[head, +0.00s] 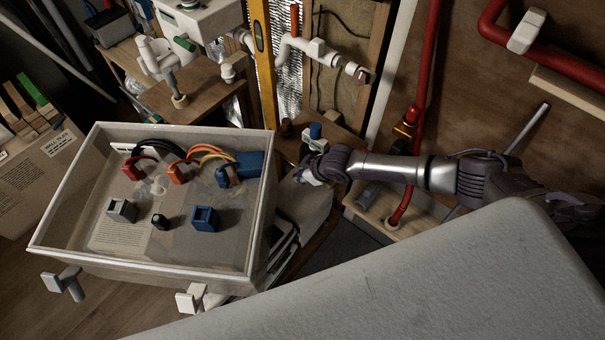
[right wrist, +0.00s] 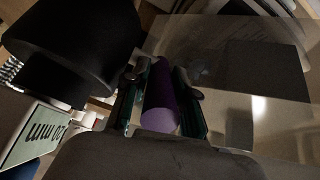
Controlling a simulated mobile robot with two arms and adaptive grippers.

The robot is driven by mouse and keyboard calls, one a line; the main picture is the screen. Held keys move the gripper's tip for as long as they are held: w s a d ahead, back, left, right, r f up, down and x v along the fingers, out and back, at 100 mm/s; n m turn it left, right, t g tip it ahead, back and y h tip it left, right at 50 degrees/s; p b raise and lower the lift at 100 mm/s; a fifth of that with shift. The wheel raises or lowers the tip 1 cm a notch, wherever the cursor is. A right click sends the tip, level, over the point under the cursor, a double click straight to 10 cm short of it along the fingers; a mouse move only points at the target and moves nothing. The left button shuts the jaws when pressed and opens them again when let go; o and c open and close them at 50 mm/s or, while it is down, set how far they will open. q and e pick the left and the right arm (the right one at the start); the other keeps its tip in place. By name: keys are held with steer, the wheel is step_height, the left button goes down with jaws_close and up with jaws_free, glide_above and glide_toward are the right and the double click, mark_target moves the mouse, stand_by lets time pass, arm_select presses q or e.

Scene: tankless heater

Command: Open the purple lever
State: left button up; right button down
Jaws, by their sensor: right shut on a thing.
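The purple lever (right wrist: 160,108) shows in the right wrist view as a smooth purple bar. It lies lengthwise between the two finger pads of my right gripper (right wrist: 162,92), which is shut on it. In the head view my right gripper (head: 312,170) is just right of the clear box, its arm reaching in from the right. There the lever is mostly hidden by the gripper, and its angle is hard to tell. My left gripper is not in view.
A clear-walled box (head: 262,225) with coloured connectors and wires stands left of my right gripper. A red pipe (head: 425,60) rises behind my right arm. A yellow level (head: 262,50) and white pipe fittings (head: 315,48) are behind. A large grey surface (head: 400,285) fills the lower right.

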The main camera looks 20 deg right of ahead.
steer(key=c, duration=1.2)
jaws_free()
steer(key=v, duration=1.2)
